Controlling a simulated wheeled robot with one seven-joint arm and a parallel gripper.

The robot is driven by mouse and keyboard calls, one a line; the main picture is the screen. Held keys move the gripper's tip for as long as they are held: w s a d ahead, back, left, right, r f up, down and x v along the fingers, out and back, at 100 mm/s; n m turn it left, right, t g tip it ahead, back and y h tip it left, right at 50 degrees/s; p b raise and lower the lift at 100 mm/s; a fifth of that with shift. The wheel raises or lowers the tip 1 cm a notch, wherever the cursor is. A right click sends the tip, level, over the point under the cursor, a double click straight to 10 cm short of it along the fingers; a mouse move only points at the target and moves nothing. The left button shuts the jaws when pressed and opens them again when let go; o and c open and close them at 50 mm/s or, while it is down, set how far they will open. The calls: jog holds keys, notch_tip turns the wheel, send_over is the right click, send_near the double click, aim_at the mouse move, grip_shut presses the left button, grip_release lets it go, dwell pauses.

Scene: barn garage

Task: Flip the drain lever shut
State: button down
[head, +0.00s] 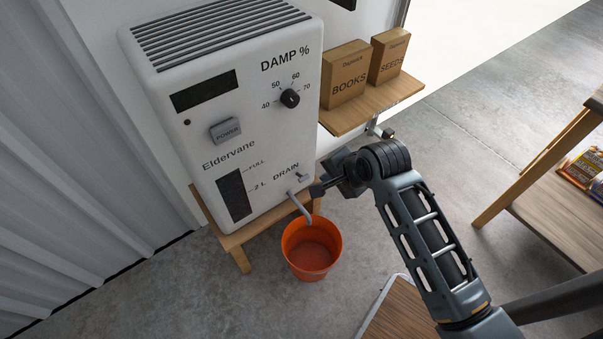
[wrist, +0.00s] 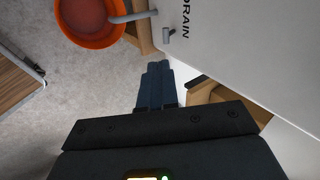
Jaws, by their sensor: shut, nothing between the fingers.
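The white Eldervane dehumidifier (head: 225,110) stands on a wooden stand. Its small grey drain lever (head: 302,177) sticks out of the front panel beside the word DRAIN, and it also shows in the wrist view (wrist: 168,34). A grey spout (head: 299,207) slopes down from the panel over an orange bucket (head: 312,262). My gripper (head: 317,190) is shut and empty, close to the lever at its lower right. In the wrist view the shut fingertips (wrist: 157,68) point toward the lever, with a small gap visible. I cannot tell exactly how the lever is turned.
A wooden shelf (head: 372,103) with the BOOKS box (head: 346,75) and SEEDS box (head: 389,57) lies behind my gripper, with a metal bracket below. A wooden table (head: 540,165) stands at the right. Corrugated wall (head: 70,150) bounds the left. Concrete floor is open around the bucket.

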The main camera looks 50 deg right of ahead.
aim_at(304, 180)
jog(key=shift+w+d+f+m+g, duration=0.1)
jog(key=shift+w+d+m+g, duration=0.2)
jog(key=shift+w+d+m, duration=0.5)
jog(key=shift+w+d, duration=0.15)
jog(key=shift+d, duration=0.05)
jog(key=b+x, duration=0.2)
jog(key=x, duration=0.5)
jog(key=b+x, duration=0.2)
jog(key=x, duration=0.5)
jog(key=shift+a, duration=0.2)
jog(key=shift+f+b, duration=0.15)
jog(key=shift+b, duration=0.2)
jog(key=shift+f+t, duration=0.1)
jog(key=shift+t, duration=0.3)
